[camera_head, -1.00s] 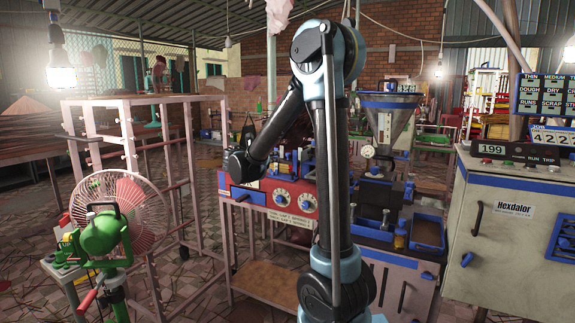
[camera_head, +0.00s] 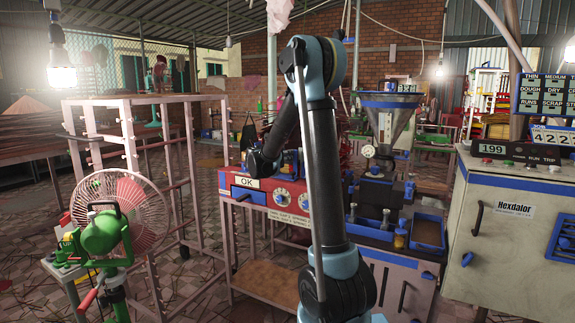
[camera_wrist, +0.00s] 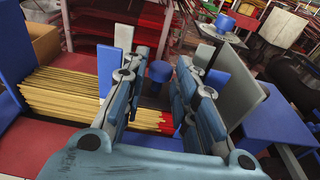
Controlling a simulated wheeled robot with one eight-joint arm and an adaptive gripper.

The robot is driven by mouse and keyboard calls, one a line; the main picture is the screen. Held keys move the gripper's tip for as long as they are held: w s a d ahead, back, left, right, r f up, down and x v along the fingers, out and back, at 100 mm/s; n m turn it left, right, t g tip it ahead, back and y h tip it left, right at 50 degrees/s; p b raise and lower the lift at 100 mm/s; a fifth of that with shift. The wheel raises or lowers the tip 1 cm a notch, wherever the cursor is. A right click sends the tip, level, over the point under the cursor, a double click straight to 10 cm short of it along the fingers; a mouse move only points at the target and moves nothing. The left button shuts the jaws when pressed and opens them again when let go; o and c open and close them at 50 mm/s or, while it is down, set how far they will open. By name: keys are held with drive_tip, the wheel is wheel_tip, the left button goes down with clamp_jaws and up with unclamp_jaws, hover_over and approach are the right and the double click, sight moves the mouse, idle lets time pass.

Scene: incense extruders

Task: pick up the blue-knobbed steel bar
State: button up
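In the wrist view my gripper (camera_wrist: 163,66) is open, with its two blue-grey fingers apart. A round blue knob (camera_wrist: 160,72) shows between and beyond the fingers. It looks like the knob of the steel bar, but I cannot see a bar under it and cannot tell whether a finger touches it. In the head view my own arm hides the gripper and the knob, over the red machine (camera_head: 290,208).
Yellow incense sticks (camera_wrist: 65,95) with red ends lie below the fingers. Blue blocks and pale upright plates (camera_wrist: 109,70) stand close by. A hopper (camera_head: 390,118) and a blue tray (camera_head: 428,232) are right of my arm. A green fan (camera_head: 105,235) stands at left.

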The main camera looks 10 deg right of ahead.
drive_tip(key=x, duration=0.3)
drive_tip(key=shift+w+d+f, duration=0.1)
drive_tip(key=shift+d, duration=0.05)
clamp_jaws()
